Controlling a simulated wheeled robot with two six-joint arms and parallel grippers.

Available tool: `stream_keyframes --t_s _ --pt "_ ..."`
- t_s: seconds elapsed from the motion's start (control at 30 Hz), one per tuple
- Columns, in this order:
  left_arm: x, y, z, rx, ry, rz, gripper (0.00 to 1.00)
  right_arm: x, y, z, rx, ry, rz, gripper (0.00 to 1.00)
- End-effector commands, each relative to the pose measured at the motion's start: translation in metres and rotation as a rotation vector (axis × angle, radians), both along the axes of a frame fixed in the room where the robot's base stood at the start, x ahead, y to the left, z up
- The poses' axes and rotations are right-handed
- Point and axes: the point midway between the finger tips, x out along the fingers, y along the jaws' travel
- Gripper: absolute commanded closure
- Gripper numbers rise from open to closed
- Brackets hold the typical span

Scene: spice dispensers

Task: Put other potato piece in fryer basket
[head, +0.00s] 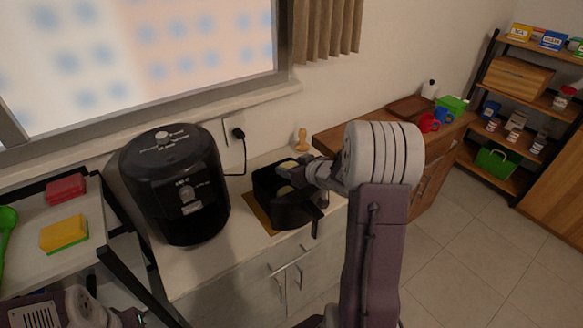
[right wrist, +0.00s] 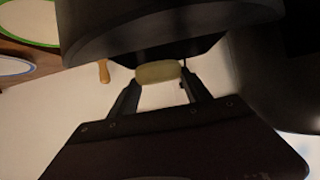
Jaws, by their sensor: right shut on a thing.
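The black fryer basket (head: 292,213) stands open on the counter, right of the black air fryer (head: 178,190). My right gripper (head: 296,168) reaches in from the right at the basket's top. In the right wrist view, its fingers (right wrist: 158,88) are shut on a pale yellow potato piece (right wrist: 158,72), close to a large black surface. In the head view, one yellowish piece (head: 288,165) shows by the fingertips and another yellowish patch (head: 284,190) shows inside the basket. The arm hides part of the basket. The left gripper is not clearly shown.
A wooden board (head: 260,212) lies under the basket. A wooden peg-like object (head: 302,140) stands behind it. A power cord (head: 240,150) runs from the wall to the fryer. A rack with yellow (head: 64,232) and red (head: 66,190) sponges is at left.

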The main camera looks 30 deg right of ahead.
Motion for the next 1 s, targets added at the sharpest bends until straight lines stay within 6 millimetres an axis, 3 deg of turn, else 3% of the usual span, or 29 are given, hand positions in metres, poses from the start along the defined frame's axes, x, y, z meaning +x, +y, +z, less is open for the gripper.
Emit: stream_keyframes --t_s 0.23,0.27,0.33,0.67,1.0 --pt "0.000 0.000 -0.001 0.000 0.000 0.000 0.64 0.000 0.000 -0.001 0.000 -0.001 0.000 0.84" --pt "0.000 0.000 -0.001 0.000 0.000 0.000 0.64 0.000 0.000 -0.001 0.000 -0.001 0.000 0.36" --pt "0.000 0.000 -0.001 0.000 0.000 0.000 0.64 0.000 0.000 -0.001 0.000 -0.001 0.000 0.19" --pt "0.000 0.000 -0.001 0.000 0.000 0.000 0.64 -0.002 0.000 0.001 0.000 -0.001 -0.001 0.19" --pt "0.000 0.000 0.015 0.000 0.000 0.000 0.64 -0.061 -0.006 0.035 -0.001 -0.002 -0.005 0.19"
